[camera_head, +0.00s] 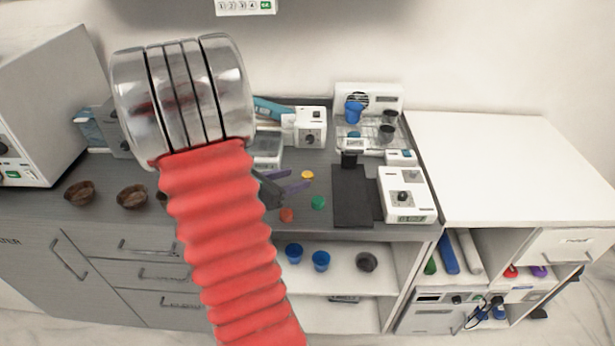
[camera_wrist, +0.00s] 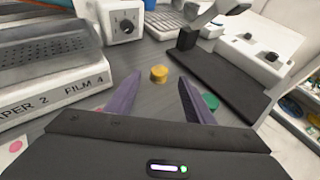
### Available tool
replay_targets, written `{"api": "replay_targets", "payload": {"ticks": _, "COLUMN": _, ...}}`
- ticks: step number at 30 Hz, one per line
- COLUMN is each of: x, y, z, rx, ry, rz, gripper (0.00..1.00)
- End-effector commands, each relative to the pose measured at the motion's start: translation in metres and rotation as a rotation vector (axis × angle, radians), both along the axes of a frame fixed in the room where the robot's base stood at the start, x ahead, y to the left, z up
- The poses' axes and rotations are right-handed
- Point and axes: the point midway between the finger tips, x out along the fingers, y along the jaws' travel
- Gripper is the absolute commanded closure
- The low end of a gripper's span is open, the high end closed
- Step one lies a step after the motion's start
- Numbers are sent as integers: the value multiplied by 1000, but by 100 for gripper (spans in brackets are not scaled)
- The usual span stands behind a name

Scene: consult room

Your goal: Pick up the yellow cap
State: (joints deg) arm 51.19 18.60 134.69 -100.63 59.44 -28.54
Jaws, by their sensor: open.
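The yellow cap (camera_head: 307,175) lies on the grey counter, and it also shows in the wrist view (camera_wrist: 159,73) just beyond and between my fingertips. My gripper (camera_wrist: 155,93) is open, with its two purple fingers spread and nothing between them. In the head view my gripper (camera_head: 298,181) is low over the counter, with the cap just beyond it. My red arm covers part of the counter in that view. I cannot tell the exact height of the fingers above the counter.
A green cap (camera_head: 318,202) lies right of my gripper and an orange-red cap (camera_head: 286,214) lies nearer the front edge. A black stand (camera_head: 352,195) and white device (camera_head: 406,195) are to the right. A box labelled film (camera_wrist: 50,70) is close on the left.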

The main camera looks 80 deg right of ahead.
Motion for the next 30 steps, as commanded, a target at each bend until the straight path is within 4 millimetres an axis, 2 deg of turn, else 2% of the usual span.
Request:
{"api": "replay_targets", "payload": {"ticks": 8, "x": -2, "y": -3, "z": -2, "rx": 0, "ry": 0, "rz": -1, "gripper": 52}}
{"api": "replay_targets", "payload": {"ticks": 20, "x": -20, "y": -40, "z": -21, "rx": 1, "ry": 0, "rz": -1, "gripper": 52}}
{"api": "replay_targets", "payload": {"ticks": 30, "x": -20, "y": -42, "z": -22, "rx": 0, "ry": 0, "rz": 1, "gripper": 52}}
